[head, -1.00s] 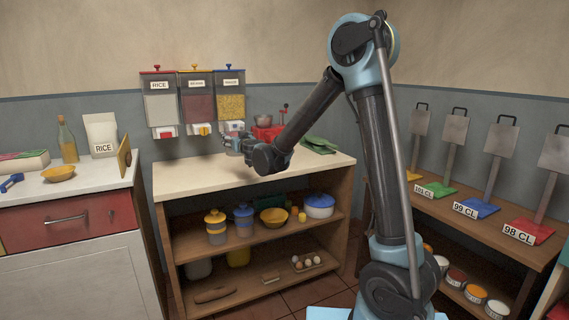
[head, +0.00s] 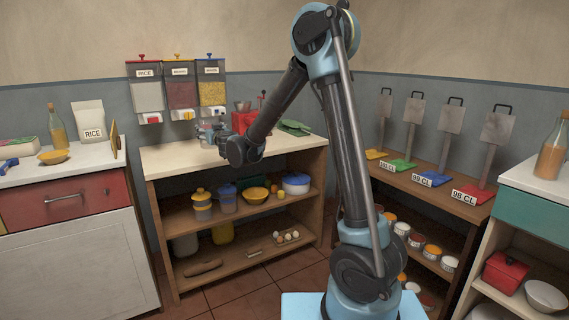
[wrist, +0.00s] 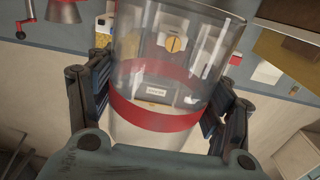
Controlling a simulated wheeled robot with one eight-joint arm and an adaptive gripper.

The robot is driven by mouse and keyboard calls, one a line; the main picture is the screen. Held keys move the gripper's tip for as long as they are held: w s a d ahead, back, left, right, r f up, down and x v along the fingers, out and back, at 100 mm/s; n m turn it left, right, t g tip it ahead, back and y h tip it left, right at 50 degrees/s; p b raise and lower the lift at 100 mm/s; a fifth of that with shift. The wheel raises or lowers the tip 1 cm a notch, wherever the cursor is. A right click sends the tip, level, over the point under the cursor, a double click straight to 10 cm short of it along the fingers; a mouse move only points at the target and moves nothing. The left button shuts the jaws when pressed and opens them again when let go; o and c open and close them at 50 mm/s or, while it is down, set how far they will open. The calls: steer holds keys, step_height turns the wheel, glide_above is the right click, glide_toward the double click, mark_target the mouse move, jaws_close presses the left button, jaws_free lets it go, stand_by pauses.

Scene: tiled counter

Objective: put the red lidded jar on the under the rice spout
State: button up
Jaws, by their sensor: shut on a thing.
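My gripper (wrist: 155,110) is shut on a clear jar with a red band (wrist: 150,119). In the wrist view the jar stands between the two dark fingers, and no red lid is visible on it. The rice dispenser (head: 146,93) has a red top and a "RICE" label. Its spout (head: 149,118) has a red knob, and the counter below it looks bare.
Two more dispensers, yellow-topped (head: 181,93) and blue-topped (head: 211,92), hang beside the rice one. A red grinder (head: 243,118) and a green cloth (head: 295,127) occupy the counter's right part. A rice bag (head: 89,121) stands on the left cabinet.

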steer(key=w+d+f+m+t+h, duration=0.1)
steer(key=w+d+f, duration=0.1)
steer(key=w+d, duration=0.4)
steer(key=w+d+f+m+h, duration=0.1)
steer(key=w+d+h, duration=0.15)
steer(key=d, duration=0.55)
steer(key=w+d+f+m+h, duration=0.1)
steer(key=w+d+f+h, duration=0.1)
steer(key=d, duration=1)
steer(key=w+d+f+m+t+h, duration=0.1)
steer(key=w+d+f, duration=0.3)
steer(key=d, duration=0.9)
steer(key=w+d+f+m+h, duration=0.2)
steer(key=d+f, duration=0.3)
steer(key=d, duration=0.7)
steer(key=shift+w+d+f+h, duration=0.25)
steer(key=shift+w+h, duration=0.3)
steer(key=shift+w, duration=0.25)
steer(key=shift+t, duration=0.3)
